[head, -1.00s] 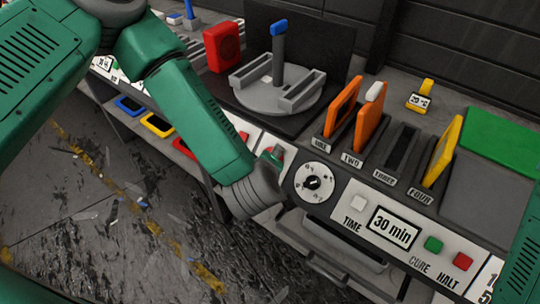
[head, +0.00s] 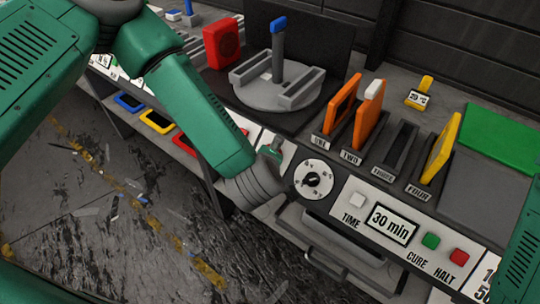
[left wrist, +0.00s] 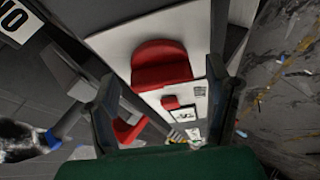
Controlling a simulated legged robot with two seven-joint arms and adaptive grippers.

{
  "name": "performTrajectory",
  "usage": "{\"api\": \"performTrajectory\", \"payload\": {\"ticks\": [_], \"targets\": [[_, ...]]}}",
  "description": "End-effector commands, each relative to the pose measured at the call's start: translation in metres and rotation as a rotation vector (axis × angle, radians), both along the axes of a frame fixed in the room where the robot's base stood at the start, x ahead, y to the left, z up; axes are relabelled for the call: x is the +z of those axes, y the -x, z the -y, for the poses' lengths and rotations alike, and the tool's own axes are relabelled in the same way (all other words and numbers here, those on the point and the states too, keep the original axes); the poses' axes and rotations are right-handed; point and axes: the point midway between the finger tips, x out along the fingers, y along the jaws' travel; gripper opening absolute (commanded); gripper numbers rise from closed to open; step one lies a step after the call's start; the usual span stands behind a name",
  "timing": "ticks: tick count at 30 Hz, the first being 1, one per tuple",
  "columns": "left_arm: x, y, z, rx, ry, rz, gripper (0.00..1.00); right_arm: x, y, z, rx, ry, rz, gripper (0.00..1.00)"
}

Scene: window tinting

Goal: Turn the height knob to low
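In the left wrist view a red, round-edged knob (left wrist: 162,62) stands on a white panel (left wrist: 120,45). No readable label shows beside it, so I cannot confirm that it is the height knob or read its setting. My left gripper (left wrist: 162,80) is open, with one dark finger on each side of the red knob in the picture. I see no finger clearly touching it. In the head view my left wrist covers that part of the bench front, and its fingers are hidden. My right gripper is out of view.
A white dial (head: 312,180) with a black pointer is right of my left wrist. Beyond it are the "30 min" display (head: 390,224), green and red buttons, and slots holding orange and yellow frames. A grey turntable (head: 276,92) with an upright post stands behind.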

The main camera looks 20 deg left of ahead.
Motion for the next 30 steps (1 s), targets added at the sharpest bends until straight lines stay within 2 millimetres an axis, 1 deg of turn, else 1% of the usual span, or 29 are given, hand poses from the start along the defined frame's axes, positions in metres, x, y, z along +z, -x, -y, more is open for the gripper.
{"api": "performTrajectory", "payload": {"ticks": [5, 8, 11, 21, 27, 30], "targets": [[0.000, 0.002, 0.001, -0.003, 0.000, -0.002, 0.72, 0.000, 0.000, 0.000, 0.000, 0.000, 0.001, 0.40], [0.004, 0.006, 0.003, -0.004, 0.001, -0.003, 0.72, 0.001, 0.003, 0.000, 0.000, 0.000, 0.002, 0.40], [0.012, 0.016, 0.005, -0.006, 0.001, -0.003, 0.72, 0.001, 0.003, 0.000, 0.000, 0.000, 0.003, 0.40], [0.056, 0.070, 0.013, -0.006, 0.000, -0.002, 0.72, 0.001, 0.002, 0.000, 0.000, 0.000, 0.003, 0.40], [0.071, 0.088, 0.016, -0.003, 0.001, -0.003, 0.72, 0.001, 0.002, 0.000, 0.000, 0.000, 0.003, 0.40], [0.073, 0.091, 0.016, -0.001, 0.000, -0.003, 0.72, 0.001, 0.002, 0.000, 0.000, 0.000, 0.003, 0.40]]}}
